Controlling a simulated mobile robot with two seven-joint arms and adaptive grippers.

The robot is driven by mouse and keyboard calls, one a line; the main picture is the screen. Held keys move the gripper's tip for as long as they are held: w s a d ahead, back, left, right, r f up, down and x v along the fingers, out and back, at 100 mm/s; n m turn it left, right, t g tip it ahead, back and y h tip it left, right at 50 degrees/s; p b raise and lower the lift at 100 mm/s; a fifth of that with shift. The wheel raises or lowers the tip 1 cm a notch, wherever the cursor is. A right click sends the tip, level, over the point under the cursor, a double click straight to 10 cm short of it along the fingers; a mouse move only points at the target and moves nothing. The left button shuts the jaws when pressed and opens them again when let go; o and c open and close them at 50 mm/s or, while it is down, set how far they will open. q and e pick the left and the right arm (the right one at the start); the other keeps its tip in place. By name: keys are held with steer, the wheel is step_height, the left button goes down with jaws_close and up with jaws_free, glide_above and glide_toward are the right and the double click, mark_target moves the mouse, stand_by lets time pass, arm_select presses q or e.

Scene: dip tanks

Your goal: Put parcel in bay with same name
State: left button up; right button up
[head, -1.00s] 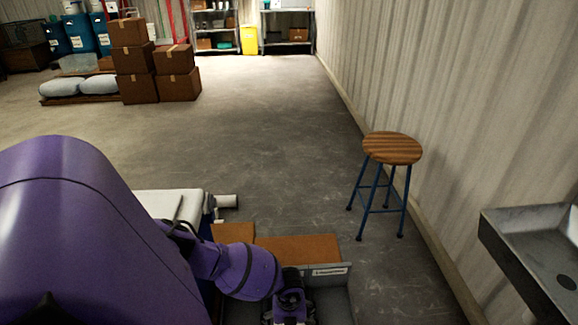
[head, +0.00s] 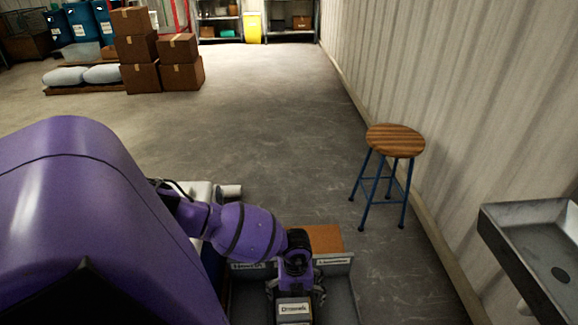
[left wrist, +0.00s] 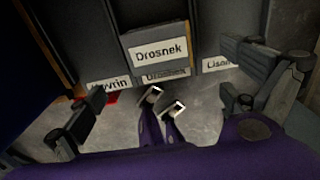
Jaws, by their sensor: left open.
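A grey-fronted parcel (left wrist: 158,52) labelled Drosnek stands upright ahead of my left gripper in the left wrist view. The head view shows it (head: 293,309) at the bottom edge. The blurred, partly covered label below it, on the middle bay (left wrist: 165,75), appears to read Drosnek too. The parcel appears lined up with that bay; I cannot tell how deep it sits. My left gripper (head: 295,293) is open. In the left wrist view its fingers (left wrist: 165,85) are spread wide, one to each side of the parcel, with no clear contact. My right gripper is not in view.
Labels of neighbouring bays show at left (left wrist: 110,84) and right (left wrist: 218,64). An orange-brown board (head: 318,238) lies behind the bays. A stool (head: 395,141) and a metal sink (head: 535,245) stand at right. The floor beyond is clear up to stacked cartons (head: 180,75).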

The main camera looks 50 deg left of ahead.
arm_select(q)
steer(key=s+d+r+n+t+h, duration=0.1)
steer(key=s+d+h, duration=0.35)
steer(key=d, duration=0.85)
steer(key=s+d+r+n+h, duration=0.1)
steer(key=s+d+h, duration=0.35)
steer(key=d, duration=0.85)
steer(key=w+d+r+n+t+h, duration=0.2)
steer(key=w+d+r+n+t, duration=0.15)
steer(key=r+n+t, duration=0.5)
steer(key=s+a+f+n+t+y, duration=0.1)
steer(key=a+f+n+t+y, duration=0.15)
steer(key=a+n+y, duration=0.4)
steer(key=s+a+f+n+g+y, duration=0.4)
steer(key=s+a+f+n, duration=0.2)
steer(key=s, duration=0.8)
steer(key=a+n, duration=0.2)
steer(key=a, duration=0.1)
steer(key=shift+s+a+f+y, duration=0.15)
steer(key=shift+s+a+y, duration=0.1)
steer(key=shift+y, duration=0.1)
